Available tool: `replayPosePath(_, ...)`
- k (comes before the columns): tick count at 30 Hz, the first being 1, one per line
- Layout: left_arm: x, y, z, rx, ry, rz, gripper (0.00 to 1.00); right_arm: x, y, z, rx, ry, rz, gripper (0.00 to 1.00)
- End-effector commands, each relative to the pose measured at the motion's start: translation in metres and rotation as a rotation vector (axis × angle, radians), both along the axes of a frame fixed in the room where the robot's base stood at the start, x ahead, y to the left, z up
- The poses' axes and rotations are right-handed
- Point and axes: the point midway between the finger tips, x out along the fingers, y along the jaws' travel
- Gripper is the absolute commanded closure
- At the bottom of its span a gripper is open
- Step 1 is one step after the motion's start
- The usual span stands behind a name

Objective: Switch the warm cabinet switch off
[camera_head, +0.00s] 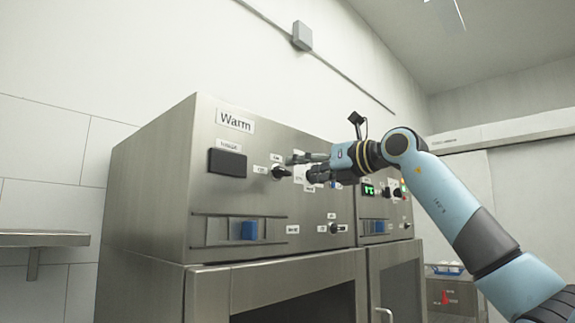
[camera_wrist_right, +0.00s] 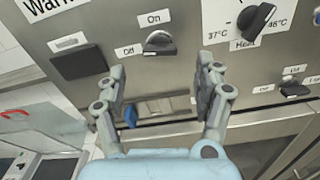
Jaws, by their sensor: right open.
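The warm cabinet (camera_head: 160,180) is a steel unit with a "Warm" label (camera_head: 235,121) on its front. Its switch (camera_head: 281,173) is a dark rotary knob between "On" and "Off" labels. In the right wrist view the switch (camera_wrist_right: 159,43) lies just beyond and between the finger tips, its handle roughly sideways; I cannot tell for sure which label it points at. My right gripper (camera_head: 303,167) is open in front of the panel, close to the switch, with nothing between its fingers (camera_wrist_right: 164,72). My left gripper is not in view.
A dark display (camera_head: 227,162) sits left of the switch. A temperature knob (camera_wrist_right: 257,20) marked 37°C and 46°C is right of it. Another small switch (camera_head: 337,228) and a blue latch (camera_head: 249,230) are lower. A neighbouring unit has a lit green display (camera_head: 369,190).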

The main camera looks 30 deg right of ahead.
Motion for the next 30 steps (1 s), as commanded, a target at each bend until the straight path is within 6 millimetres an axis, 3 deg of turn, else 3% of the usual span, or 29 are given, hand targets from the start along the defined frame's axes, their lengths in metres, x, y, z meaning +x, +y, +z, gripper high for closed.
replayPosePath(3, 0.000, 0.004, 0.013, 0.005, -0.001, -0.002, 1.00, 0.023, 0.009, 0.004, 0.005, 0.001, 0.003, 0.31)
replayPosePath(9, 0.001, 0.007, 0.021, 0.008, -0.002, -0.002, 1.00, 0.050, 0.018, 0.002, 0.001, -0.001, 0.001, 0.31)
replayPosePath(21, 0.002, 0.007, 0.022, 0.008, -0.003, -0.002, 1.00, 0.058, 0.021, 0.000, -0.003, 0.000, 0.000, 0.31)
replayPosePath(30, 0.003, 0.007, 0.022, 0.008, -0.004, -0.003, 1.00, 0.057, 0.020, 0.000, -0.003, 0.000, 0.000, 0.70)
